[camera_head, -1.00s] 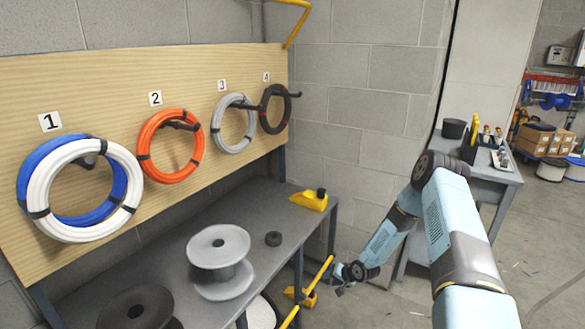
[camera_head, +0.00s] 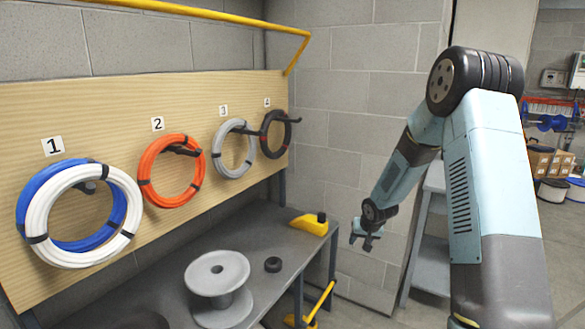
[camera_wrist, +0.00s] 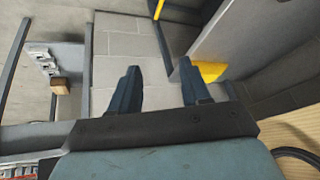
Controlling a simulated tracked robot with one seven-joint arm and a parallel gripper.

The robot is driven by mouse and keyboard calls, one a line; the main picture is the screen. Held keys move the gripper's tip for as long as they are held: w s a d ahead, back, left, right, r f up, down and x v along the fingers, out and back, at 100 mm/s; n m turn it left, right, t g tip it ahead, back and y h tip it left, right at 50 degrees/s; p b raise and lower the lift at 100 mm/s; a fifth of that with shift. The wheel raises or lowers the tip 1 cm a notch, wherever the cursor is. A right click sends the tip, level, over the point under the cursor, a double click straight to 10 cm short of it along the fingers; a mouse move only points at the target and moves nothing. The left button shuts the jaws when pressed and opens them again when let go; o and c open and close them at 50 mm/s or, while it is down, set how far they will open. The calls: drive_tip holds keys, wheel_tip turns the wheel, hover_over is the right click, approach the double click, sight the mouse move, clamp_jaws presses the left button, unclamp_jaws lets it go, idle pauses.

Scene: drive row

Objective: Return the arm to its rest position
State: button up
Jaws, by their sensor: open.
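My gripper (camera_head: 366,238) hangs at the end of my blue-grey arm, in front of the block wall and to the right of the grey bench. It is open and empty. In the wrist view, the two dark fingers of my gripper (camera_wrist: 160,92) stand well apart with nothing between them. My arm is bent, with its elbow raised high at the right of the head view and its forearm sloping down to the left.
A board (camera_head: 110,110) carries coils on numbered pegs: white (camera_head: 48,238) and blue (camera_head: 32,195) at 1, orange (camera_head: 146,168) at 2, grey (camera_head: 220,150) at 3, black (camera_head: 266,130) at 4. The bench (camera_head: 165,270) holds a grey spool (camera_head: 217,272) and a yellow tool (camera_head: 308,225).

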drive_tip(key=s+d+r+h, duration=0.1)
drive_tip(key=s+r, duration=0.7)
drive_tip(key=r, duration=0.4)
drive_tip(key=s+d+r+h, duration=0.1)
drive_tip(key=s+r, duration=0.8)
drive_tip(key=r, duration=0.4)
drive_tip(key=s+a+r, duration=0.1)
drive_tip(key=s+r, duration=0.3)
drive_tip(key=s, duration=0.8)
drive_tip(key=s+a+r+n+y, duration=0.1)
drive_tip(key=s+r, duration=0.3)
drive_tip(key=s, duration=0.9)
drive_tip(key=shift+s+a, duration=0.2)
drive_tip(key=shift+s, duration=0.1)
